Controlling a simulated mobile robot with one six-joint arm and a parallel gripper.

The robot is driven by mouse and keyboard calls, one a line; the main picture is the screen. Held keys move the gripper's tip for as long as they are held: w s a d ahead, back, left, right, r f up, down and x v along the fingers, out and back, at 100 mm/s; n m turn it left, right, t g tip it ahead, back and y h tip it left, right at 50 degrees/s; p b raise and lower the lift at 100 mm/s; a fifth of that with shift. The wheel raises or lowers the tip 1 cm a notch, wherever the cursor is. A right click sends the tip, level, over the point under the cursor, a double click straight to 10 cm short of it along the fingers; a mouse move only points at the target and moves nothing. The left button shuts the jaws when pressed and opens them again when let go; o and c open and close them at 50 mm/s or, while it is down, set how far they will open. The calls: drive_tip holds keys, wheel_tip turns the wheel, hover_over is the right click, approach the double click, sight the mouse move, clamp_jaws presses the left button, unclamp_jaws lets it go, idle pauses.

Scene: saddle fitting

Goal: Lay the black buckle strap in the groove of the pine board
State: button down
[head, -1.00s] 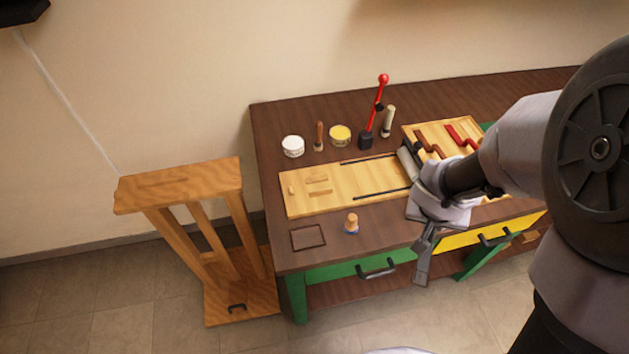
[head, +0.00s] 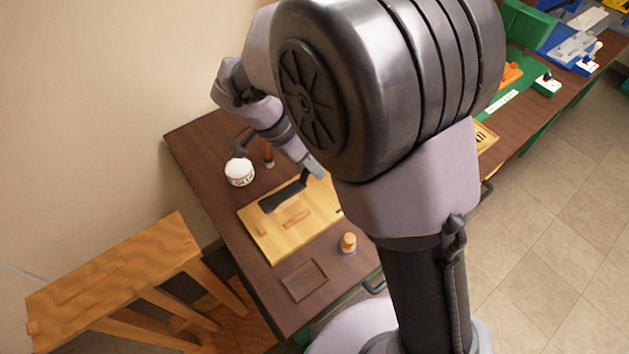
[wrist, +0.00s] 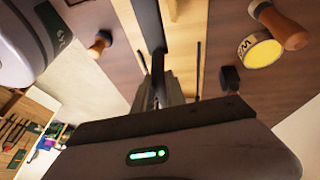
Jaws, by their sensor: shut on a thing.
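The pine board (head: 262,232) lies on the dark bench, and my arm hides its right part. My gripper (wrist: 160,92) is shut on the black buckle strap (wrist: 149,28), which runs away from the jaws in the wrist view. In the head view the strap (head: 284,194) shows as a dark bar over the board's upper left part. I cannot tell whether it touches the board. The jaws are mostly behind my arm in the head view. The groove is not clearly seen.
A white tin (head: 240,174) and a brush (head: 266,150) stand behind the board. A yellow tin (wrist: 260,50) shows in the wrist view. A wooden stand (head: 110,285) is left of the bench.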

drive_tip(key=f+b, duration=0.1)
drive_tip(key=f, duration=0.1)
drive_tip(key=f+b, duration=0.1)
drive_tip(key=f, duration=0.2)
drive_tip(key=f+b, duration=0.1)
drive_tip(key=f, duration=0.2)
drive_tip(key=shift+s+f, duration=0.2)
drive_tip(key=shift+s, duration=0.05)
drive_tip(key=shift+r, duration=0.15)
drive_tip(key=c, duration=1.4)
unclamp_jaws()
drive_tip(key=shift+o, duration=0.2)
